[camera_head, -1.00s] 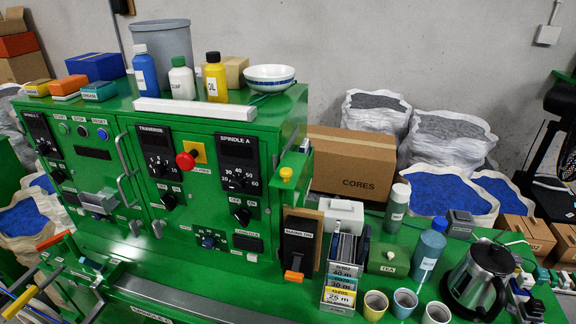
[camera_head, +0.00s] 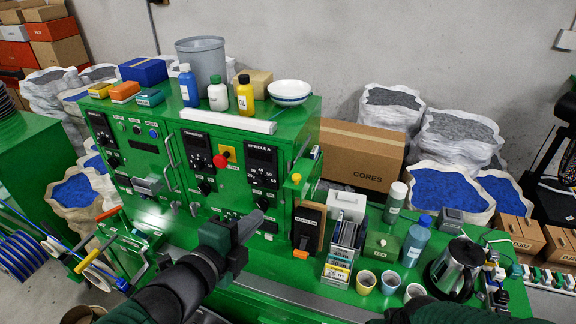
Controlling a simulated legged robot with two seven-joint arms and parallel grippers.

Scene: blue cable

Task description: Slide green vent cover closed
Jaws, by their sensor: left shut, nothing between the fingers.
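A green cabinet (camera_head: 240,135) with dials and switches stands at center. At its right side a narrow green sliding piece with a yellow knob (camera_head: 296,178) shows; it looks like the vent cover, seen nearly edge-on, so how far it stands open cannot be told. My left gripper (camera_head: 257,219) is shut and empty, in front of the cabinet's lower right front, left of and below the yellow knob and apart from it. My right arm (camera_head: 435,312) shows only at the bottom right edge; its gripper is out of view.
A black switch box with an orange lever (camera_head: 302,252) stands right of my left gripper. Card holders (camera_head: 340,265), cups (camera_head: 366,281), a blue bottle (camera_head: 415,242) and a kettle (camera_head: 455,268) crowd the green bench. Bottles and a white bowl (camera_head: 290,92) stand on the cabinet.

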